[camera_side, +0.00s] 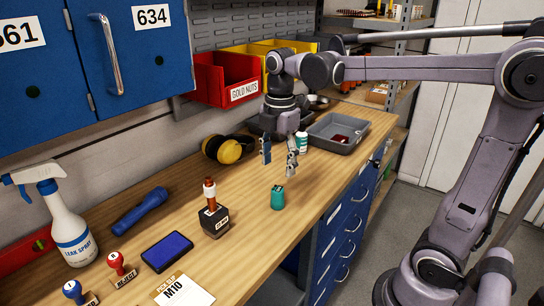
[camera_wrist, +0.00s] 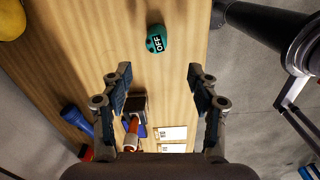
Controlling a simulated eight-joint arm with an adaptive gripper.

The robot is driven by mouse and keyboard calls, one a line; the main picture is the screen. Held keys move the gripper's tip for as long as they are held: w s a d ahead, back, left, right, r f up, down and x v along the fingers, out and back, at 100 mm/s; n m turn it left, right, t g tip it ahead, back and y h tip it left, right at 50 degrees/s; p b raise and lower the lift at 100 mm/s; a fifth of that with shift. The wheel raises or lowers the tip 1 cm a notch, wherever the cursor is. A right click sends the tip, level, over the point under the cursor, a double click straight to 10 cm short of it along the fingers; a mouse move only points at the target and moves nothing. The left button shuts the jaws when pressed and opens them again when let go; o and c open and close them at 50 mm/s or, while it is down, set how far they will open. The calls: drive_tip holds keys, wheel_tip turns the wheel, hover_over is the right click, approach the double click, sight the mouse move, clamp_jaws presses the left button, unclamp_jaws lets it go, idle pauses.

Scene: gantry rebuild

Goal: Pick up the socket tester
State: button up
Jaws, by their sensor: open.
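The socket tester appears to be the small teal piece (camera_side: 277,199) with dark prongs on top, standing on the wooden bench. In the wrist view it shows as a teal piece (camera_wrist: 157,40) with a white "OFF" label, near the top of the picture. My gripper (camera_side: 278,158) is open and empty, pointing down above the bench. In the side view it hangs above and behind the teal piece. In the wrist view my fingers (camera_wrist: 160,82) are spread wide, and the teal piece lies beyond their tips, not between them.
A dark block with a brown handle (camera_side: 215,219) stands left of the teal piece. A blue ink pad (camera_side: 167,252), blue flashlight (camera_side: 142,212) and spray bottle (camera_side: 70,232) lie farther left. Yellow earmuffs (camera_side: 228,149) and a grey tray (camera_side: 316,133) are behind. The bench's right edge is close.

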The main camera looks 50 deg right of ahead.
sight(277, 189)
drive_tip(key=shift+w+d+n, duration=0.1)
drive_tip(key=shift+n, duration=0.2)
drive_tip(key=shift+f, duration=0.35)
wheel_tip(277, 189, down, 5)
drive_tip(key=shift+r, duration=0.1)
drive_tip(key=shift+w+d+f, duration=0.1)
drive_tip(key=shift+w+f, duration=0.05)
drive_tip(key=shift+f, duration=1.2)
drive_tip(key=shift+w+d+f, duration=0.1)
drive_tip(key=shift+f, duration=1.2)
drive_tip(key=shift+c, duration=0.4)
drive_tip(key=c, duration=1.2)
